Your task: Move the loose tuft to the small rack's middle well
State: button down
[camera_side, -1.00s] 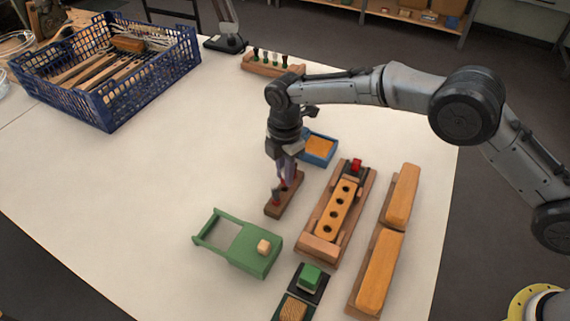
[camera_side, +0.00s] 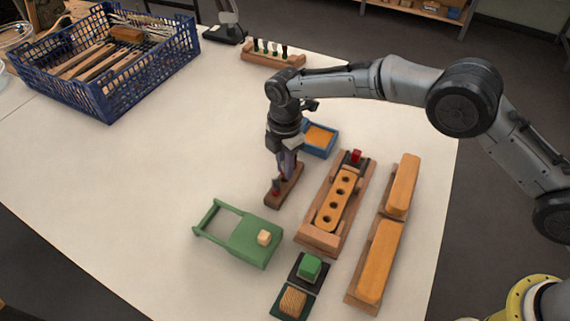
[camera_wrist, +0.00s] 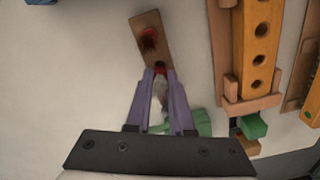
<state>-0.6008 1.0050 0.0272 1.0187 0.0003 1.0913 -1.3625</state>
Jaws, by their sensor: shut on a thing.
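The small rack (camera_side: 272,201) is a narrow brown block on the table, below my gripper. The red end is at or just above the rack's middle in the wrist view. The fingers hide the well beneath, so I cannot tell whether the tuft has entered it.
A long wooden block with holes (camera_side: 328,212) in a brown holder stands right of the rack. A blue tray (camera_side: 321,150) is behind, a green frame (camera_side: 240,238) in front. Orange bars (camera_side: 380,262) lie further right. The left of the table is clear up to a blue crate (camera_side: 108,100).

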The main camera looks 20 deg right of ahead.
jog(key=shift+f, duration=1)
dwell(1.9)
jog(key=shift+c, duration=1.6)
grip_release()
jog(key=shift+r, duration=0.1)
jog(key=shift+r, duration=3.45)
